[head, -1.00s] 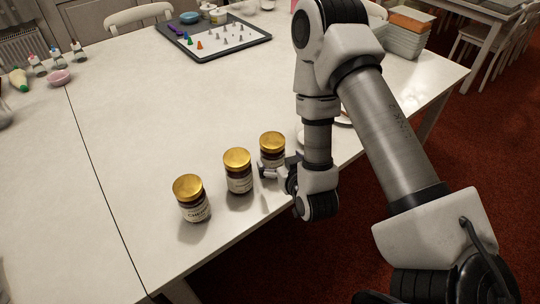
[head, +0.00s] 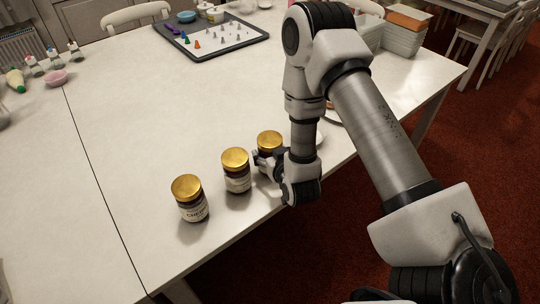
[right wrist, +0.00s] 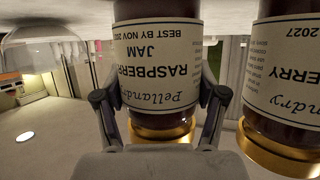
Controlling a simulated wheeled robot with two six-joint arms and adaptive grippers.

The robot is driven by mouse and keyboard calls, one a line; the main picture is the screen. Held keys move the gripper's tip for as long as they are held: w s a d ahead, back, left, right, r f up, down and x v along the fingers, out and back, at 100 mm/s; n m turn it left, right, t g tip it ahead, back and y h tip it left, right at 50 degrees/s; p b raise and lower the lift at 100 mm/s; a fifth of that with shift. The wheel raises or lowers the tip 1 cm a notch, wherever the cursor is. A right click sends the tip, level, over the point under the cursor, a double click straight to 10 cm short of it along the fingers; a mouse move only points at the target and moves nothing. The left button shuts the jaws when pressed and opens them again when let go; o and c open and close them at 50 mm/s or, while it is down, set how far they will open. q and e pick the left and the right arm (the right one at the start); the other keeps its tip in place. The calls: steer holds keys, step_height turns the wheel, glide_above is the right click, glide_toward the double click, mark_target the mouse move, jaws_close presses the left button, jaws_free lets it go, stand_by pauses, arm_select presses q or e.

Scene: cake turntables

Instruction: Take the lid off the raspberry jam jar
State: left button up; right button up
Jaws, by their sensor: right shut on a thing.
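The raspberry jam jar (head: 269,150) is the rightmost of three gold-lidded jars on the white table, partly hidden by my right gripper. In the right wrist view, which is upside down, its label reads raspberry jam (right wrist: 160,75). Its gold lid (right wrist: 163,133) is on the jar. My right gripper (head: 264,159) is shut on this jar, with one finger on each side at label height (right wrist: 160,98). The jar stands upright. My left gripper is not in view.
A middle jar (head: 236,172) stands close beside it, its label (right wrist: 288,65) partly cut off. The cherry jar (head: 190,200) stands further left. A plate lies partly hidden behind my right arm. A tray with small cones (head: 212,38) is at the back. The table's centre is clear.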

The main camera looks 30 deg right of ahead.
steer(key=shift+r, duration=0.1)
steer(key=shift+w+r, duration=0.1)
steer(key=shift+r, duration=0.5)
step_height(320, 180, up, 2)
steer(key=shift+r, duration=0.15)
steer(key=s+a, duration=0.1)
steer(key=s, duration=0.1)
steer(key=s+a+b, duration=0.1)
steer(key=s, duration=0.1)
steer(key=shift+a, duration=0.2)
steer(key=shift+s+a+r+p, duration=0.3)
steer(key=shift+s+a+r, duration=0.1)
steer(key=shift+s, duration=0.15)
steer(key=p, duration=1)
glide_toward(268, 153)
steer(key=shift+s+a+f, duration=0.3)
steer(key=shift+s+a, duration=0.1)
steer(key=shift+a, duration=0.25)
steer(key=shift+s+a+f, duration=0.35)
steer(key=shift+s+a, duration=0.05)
steer(key=shift+a, duration=0.3)
steer(key=shift+s+a+f, duration=0.3)
steer(key=shift+s+a, duration=0.1)
steer(key=shift+a, duration=0.25)
